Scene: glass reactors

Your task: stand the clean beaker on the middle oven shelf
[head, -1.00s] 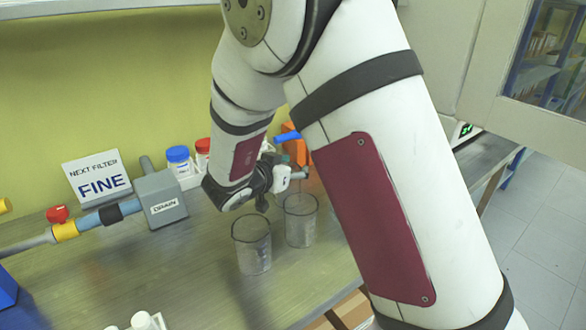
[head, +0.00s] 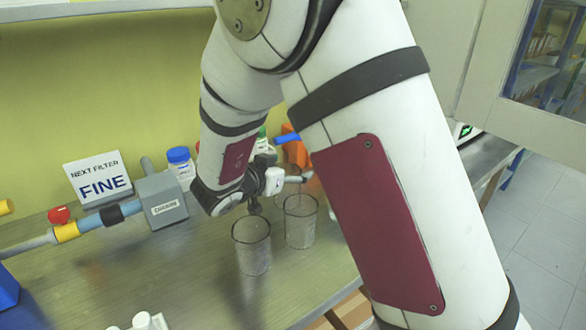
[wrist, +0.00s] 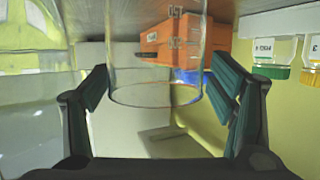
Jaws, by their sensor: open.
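I cannot tell from the glass which one is clean. My gripper (wrist: 163,88) is open, and its dark fingers sit either side of a clear beaker (wrist: 155,72) in the wrist view, with gaps on both sides. That view is upside down, so the beaker's rim shows low. In the head view my wrist is just behind the beakers, and my arm hides much of the bench. I cannot make out the oven shelf.
A grey drain box (head: 160,200) with a pipe and a FINE sign (head: 98,180) stand at the left. A blue-capped bottle (head: 180,163) is by the wall. An orange object (wrist: 185,42) lies beyond the beaker. White-topped items (head: 143,321) are at the front edge.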

